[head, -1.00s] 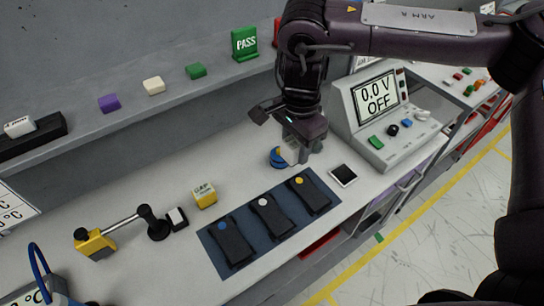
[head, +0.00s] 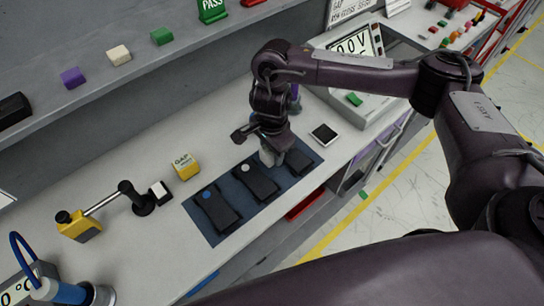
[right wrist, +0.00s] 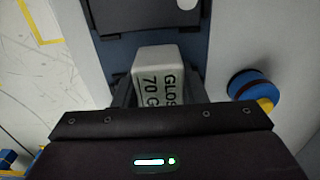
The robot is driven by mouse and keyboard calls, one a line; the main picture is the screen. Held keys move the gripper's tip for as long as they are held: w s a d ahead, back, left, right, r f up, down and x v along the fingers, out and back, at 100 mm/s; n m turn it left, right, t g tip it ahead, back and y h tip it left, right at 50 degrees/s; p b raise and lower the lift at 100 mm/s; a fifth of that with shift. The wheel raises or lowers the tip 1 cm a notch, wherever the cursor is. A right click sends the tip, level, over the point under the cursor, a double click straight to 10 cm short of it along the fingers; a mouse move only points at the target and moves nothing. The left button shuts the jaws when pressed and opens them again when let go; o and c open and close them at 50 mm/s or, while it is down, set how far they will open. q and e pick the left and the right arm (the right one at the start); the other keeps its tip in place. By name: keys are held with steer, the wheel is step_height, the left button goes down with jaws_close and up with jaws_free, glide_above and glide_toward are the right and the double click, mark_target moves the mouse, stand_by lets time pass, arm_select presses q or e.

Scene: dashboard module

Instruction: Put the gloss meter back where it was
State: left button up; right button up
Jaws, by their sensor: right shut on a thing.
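The gloss meter is a pale grey block with black lettering reading "GLOS" and "70 G". It shows between my right fingers in the right wrist view (right wrist: 158,80), and as a small pale block in the head view (head: 267,157). My right gripper (head: 266,150) is shut on it, pointing down over the blue mat between the middle dark module (head: 258,182) and the right-hand dark module (head: 299,160). Whether the gloss meter touches anything below is unclear. My left gripper is not in view.
The blue mat (head: 205,229) also bears a left module (head: 216,210). A yellow gap block (head: 185,166), a yellow tool (head: 78,226) and a black-framed tablet (head: 324,134) lie on the bench. A meter console (head: 365,100) stands right. A blue disc (right wrist: 250,85) shows in the wrist view.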

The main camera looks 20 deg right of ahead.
mark_target(272, 158)
steer(key=shift+f, duration=1.4)
steer(key=shift+f+b, duration=0.2)
steer(key=shift+b, duration=0.15)
steer(key=o, duration=1.2)
steer(key=shift+c, duration=0.2)
steer(key=shift+r, duration=0.1)
